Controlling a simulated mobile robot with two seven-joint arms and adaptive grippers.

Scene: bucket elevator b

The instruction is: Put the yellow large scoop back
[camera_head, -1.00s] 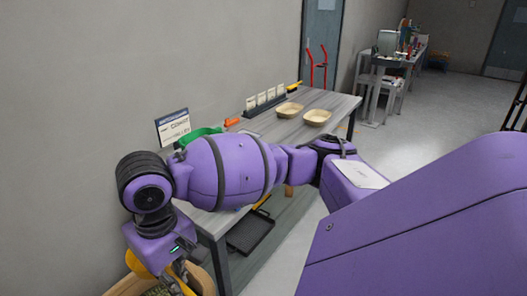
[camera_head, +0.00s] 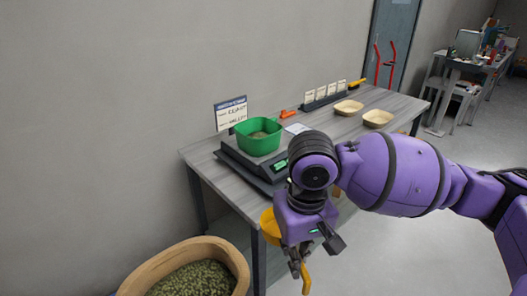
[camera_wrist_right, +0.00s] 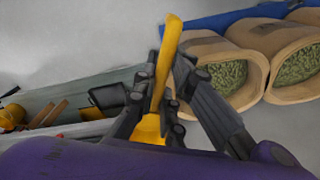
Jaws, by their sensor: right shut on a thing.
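My right gripper (camera_head: 303,262) is shut on the yellow large scoop. The scoop's yellow bowl (camera_head: 270,227) shows beside my wrist, partly hidden by it, and its handle end pokes out below the fingers. The gripper is in front of the table's near end, below tabletop height. In the right wrist view the scoop's yellow handle (camera_wrist_right: 168,62) runs between the two fingers (camera_wrist_right: 165,92). Part of the scoop below is hidden by my wrist. My left gripper is not in view.
A wooden tub (camera_head: 240,262) of green pellets stands left of the gripper; two tubs show in the wrist view (camera_wrist_right: 270,85). On the table (camera_head: 215,165) are a scale (camera_head: 240,160) with a green container (camera_head: 258,145), a sign (camera_head: 231,114) and two shallow bowls (camera_head: 378,118).

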